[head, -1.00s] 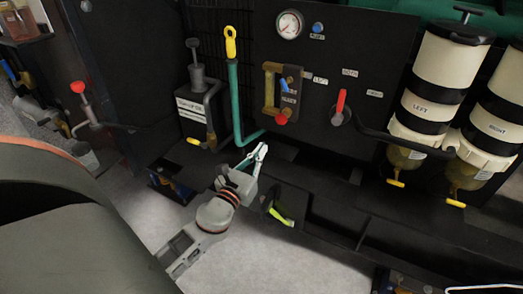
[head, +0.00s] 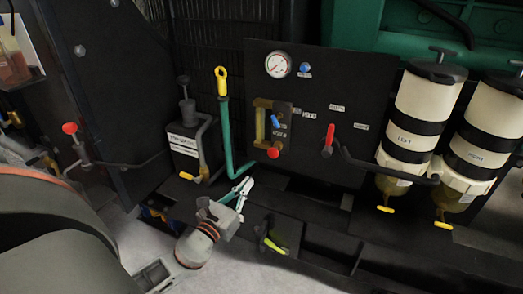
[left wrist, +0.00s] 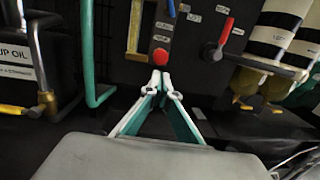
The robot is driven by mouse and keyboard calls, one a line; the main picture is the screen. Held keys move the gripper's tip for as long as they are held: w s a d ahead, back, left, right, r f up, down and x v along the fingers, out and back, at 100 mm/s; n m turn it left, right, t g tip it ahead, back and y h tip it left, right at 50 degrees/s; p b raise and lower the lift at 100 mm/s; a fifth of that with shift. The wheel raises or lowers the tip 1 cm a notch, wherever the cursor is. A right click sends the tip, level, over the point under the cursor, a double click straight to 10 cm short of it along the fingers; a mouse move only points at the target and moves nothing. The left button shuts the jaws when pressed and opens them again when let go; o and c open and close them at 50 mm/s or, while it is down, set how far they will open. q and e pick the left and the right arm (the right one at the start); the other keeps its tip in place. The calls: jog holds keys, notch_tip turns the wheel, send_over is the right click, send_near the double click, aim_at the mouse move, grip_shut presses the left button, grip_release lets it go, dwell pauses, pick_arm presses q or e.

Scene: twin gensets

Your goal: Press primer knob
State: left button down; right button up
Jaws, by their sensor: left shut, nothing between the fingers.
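No label reading primer shows, so I cannot tell for sure which knob is meant. A red knob (head: 273,153) sits low on the black panel (head: 350,75), below a brass-coloured sight gauge (head: 261,122); it also shows in the left wrist view (left wrist: 161,56). A blue button (head: 304,68) sits beside the dial. My left gripper (head: 246,184) is shut and empty, in front of and below the panel. In the left wrist view its tips (left wrist: 160,77) appear just below the red knob; whether they touch it is unclear. My right gripper is not in view.
A red lever (head: 328,140) and dark pipe lie right of the knob. LEFT and RIGHT filter canisters (head: 415,130) stand farther right. A green tube with a yellow ring handle (head: 222,82) and a labelled oil box (head: 184,148) stand left. A red-tipped lever (head: 70,128) is far left.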

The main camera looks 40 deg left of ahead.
pick_arm(q)
jog(key=shift+s, duration=0.4)
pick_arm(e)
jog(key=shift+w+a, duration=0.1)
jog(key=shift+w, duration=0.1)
pick_arm(q)
jog(key=p, duration=0.2)
send_near(272, 155)
jog(key=w, duration=0.3)
jog(key=w+a, duration=0.1)
jog(key=w, duration=0.1)
jog(key=shift+w+r, duration=0.1)
jog(key=shift+r, duration=0.25)
jog(key=shift+w, duration=0.75)
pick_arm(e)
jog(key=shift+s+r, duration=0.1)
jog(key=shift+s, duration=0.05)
